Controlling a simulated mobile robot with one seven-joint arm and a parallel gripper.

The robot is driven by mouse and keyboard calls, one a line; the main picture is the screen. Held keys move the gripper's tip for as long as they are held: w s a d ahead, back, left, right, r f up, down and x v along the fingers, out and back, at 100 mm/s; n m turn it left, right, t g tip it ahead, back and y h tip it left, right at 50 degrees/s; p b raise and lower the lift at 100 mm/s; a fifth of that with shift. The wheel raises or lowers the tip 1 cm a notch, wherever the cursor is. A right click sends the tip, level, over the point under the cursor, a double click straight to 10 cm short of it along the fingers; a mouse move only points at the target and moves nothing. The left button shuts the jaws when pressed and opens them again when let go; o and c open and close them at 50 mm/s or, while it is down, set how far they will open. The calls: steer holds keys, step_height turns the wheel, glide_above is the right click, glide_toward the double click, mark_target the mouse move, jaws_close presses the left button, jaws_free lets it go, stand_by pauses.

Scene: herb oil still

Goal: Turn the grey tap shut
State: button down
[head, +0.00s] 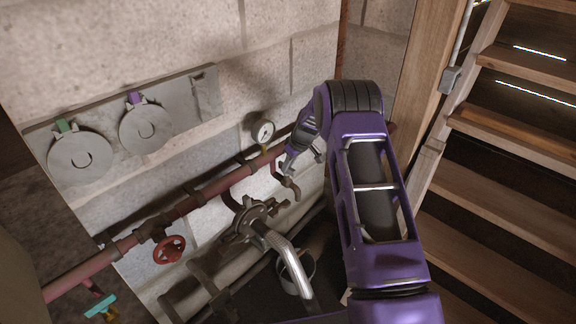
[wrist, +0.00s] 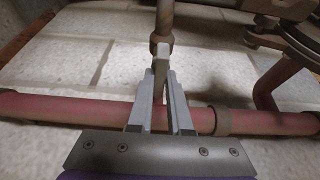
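The grey tap (wrist: 160,72) is in the middle of the wrist view. Its flat grey handle stands between my two fingers, below a brown pipe fitting in that picture. My gripper (wrist: 160,92) has its fingers close together, one on each side of the handle, and looks shut on it. In the head view my gripper (head: 289,164) is at the right part of the red pipe, beside a brown spout. The tap's handle is small and mostly hidden there by my gripper and wrist.
The red pipe (head: 215,188) runs along the block wall, with a pressure gauge (head: 263,131), a red handwheel (head: 169,249) and a teal-handled tap (head: 100,305). A clamped fitting with a silver pipe (head: 284,252) stands left of my arm. Wooden stairs (head: 495,185) are at the right.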

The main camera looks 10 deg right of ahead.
steer(key=shift+m, duration=0.3)
steer(key=m+h, duration=0.1)
steer(key=m, duration=0.2)
steer(key=shift+a+h+b, duration=0.15)
steer(key=shift+h+b, duration=0.15)
steer(key=shift+b, duration=0.1)
steer(key=m+h, duration=0.1)
steer(key=m, duration=0.3)
steer(key=shift+a+m+t+h, duration=0.15)
steer(key=shift+m+t+h, duration=0.25)
steer(key=m+h, duration=0.1)
steer(key=m, duration=0.2)
steer(key=shift+a+m, duration=0.1)
steer(key=shift+m, duration=0.2)
steer(key=shift+m+g+h+b, duration=0.35)
steer(key=shift+m+h, duration=0.1)
steer(key=shift+m, duration=0.7)
steer(key=shift+m+g+h+b, duration=0.35)
steer(key=shift+m+h, duration=0.1)
steer(key=shift+m, duration=0.7)
steer(key=c, duration=0.8)
jaws_free()
steer(key=shift+c, duration=0.2)
